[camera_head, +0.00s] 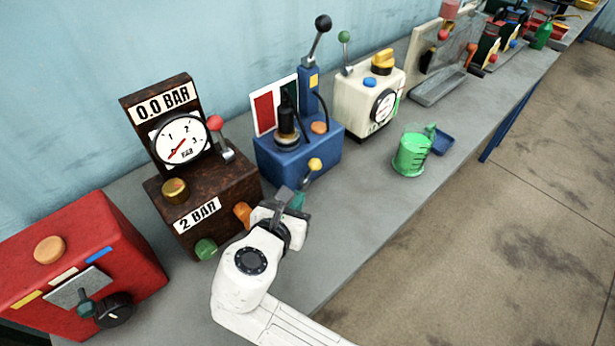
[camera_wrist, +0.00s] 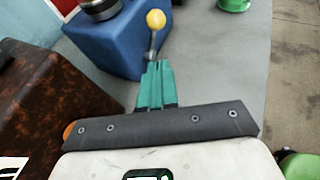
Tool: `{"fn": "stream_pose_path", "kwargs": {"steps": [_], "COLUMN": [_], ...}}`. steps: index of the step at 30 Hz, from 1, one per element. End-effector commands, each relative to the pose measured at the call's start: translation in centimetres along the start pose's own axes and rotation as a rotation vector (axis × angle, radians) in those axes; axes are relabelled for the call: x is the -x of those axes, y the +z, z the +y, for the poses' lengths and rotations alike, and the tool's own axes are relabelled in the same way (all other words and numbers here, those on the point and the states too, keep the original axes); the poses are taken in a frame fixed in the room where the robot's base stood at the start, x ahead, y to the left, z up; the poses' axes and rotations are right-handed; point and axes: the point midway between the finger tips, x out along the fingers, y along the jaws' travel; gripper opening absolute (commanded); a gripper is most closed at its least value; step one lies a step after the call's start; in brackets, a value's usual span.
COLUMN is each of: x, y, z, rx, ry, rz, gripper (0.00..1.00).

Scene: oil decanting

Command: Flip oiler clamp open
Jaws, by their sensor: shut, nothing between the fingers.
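The blue oiler (camera_head: 300,160) stands on the grey bench, with a dark cylinder (camera_head: 287,125) on top. A lever with a yellow ball (camera_head: 315,164) sticks out of its front side; I take it as the clamp lever. In the wrist view the yellow ball (camera_wrist: 155,19) is just beyond my fingertips, on a thin grey stem above the blue body (camera_wrist: 105,45). My gripper (camera_head: 298,201) has teal fingers pressed together and empty. In the wrist view the fingers (camera_wrist: 157,72) point at the lever's stem; I cannot tell whether they touch it.
A rusty brown gauge box (camera_head: 205,200) stands close on the left, with an orange knob (camera_head: 242,214) near my wrist. A red box (camera_head: 85,265) is farther left. A cream gauge box (camera_head: 370,100) and a green measuring cup (camera_head: 411,155) are to the right. The bench front is bare.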

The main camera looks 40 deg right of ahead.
Motion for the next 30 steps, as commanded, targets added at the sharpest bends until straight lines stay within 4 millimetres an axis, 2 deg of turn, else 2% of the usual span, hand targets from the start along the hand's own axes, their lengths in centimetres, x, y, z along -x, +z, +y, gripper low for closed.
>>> {"fn": "stream_pose_path", "kwargs": {"steps": [3,6,12,18,30], "x": [-2.5,-4.1,-6.1,-6.8,-6.9], "y": [0.0,0.4,1.8,2.1,2.3], "z": [0.0,0.0,0.0,0.0,0.2], "rx": [-0.001,-0.004,-0.003,-0.002,-0.004], "ry": [-0.003,-0.001,0.000,0.001,0.002], "rz": [0.001,0.001,0.001,0.001,0.006], "gripper": [0.00,0.00,0.00,0.00,0.00]}}
